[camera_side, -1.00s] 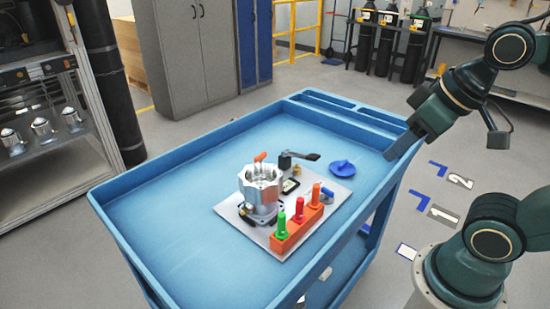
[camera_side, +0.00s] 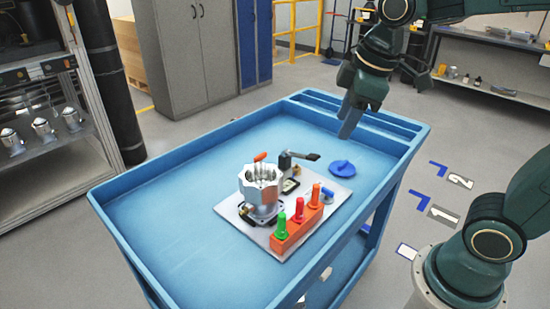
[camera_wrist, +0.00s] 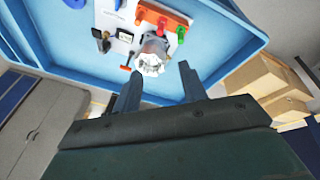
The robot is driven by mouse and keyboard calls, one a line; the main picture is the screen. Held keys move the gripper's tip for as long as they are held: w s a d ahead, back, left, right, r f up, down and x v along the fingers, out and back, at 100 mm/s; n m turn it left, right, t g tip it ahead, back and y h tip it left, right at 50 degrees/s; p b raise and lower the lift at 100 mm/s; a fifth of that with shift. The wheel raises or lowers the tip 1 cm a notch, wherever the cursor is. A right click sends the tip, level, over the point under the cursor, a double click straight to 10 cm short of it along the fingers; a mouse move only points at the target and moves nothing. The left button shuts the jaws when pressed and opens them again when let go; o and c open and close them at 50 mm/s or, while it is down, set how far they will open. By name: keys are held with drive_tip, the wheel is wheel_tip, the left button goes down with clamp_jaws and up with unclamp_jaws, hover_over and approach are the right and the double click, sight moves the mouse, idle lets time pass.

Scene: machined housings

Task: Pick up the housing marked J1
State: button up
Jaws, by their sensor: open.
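A silver machined housing (camera_side: 261,188) with a scalloped top stands upright on a grey plate (camera_side: 240,217) on the blue cart. I cannot read any J1 mark on it. In the wrist view the housing (camera_wrist: 152,58) shows beyond and between my fingers. My gripper (camera_side: 349,122) is over the far right part of the cart, above the tray and well apart from the housing. In the wrist view my gripper (camera_wrist: 160,88) is open, with nothing between its fingers.
An orange block (camera_side: 298,228) with green, red and orange pegs stands right of the housing. A black-handled clamp (camera_side: 290,160) and a blue disc (camera_side: 342,168) are behind it. Several silver domed parts (camera_side: 43,128) sit on the left rack. The cart's left side (camera_side: 165,205) is bare.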

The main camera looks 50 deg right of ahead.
drive_tip(key=w+f+n+g, duration=0.25)
drive_tip(key=w+n, duration=0.25)
drive_tip(key=w, duration=0.3)
drive_tip(key=n, duration=0.6)
hover_over(273, 183)
wheel_tip(273, 183, down, 9)
drive_tip(key=shift+r+g, duration=0.2)
drive_tip(key=shift+g, duration=0.25)
drive_tip(key=shift+d, duration=0.1)
drive_tip(key=shift+f, duration=4.3)
drive_tip(key=shift+f, duration=0.1)
drive_tip(key=shift+f, duration=2.45)
drive_tip(key=shift+c, duration=0.4)
clamp_jaws()
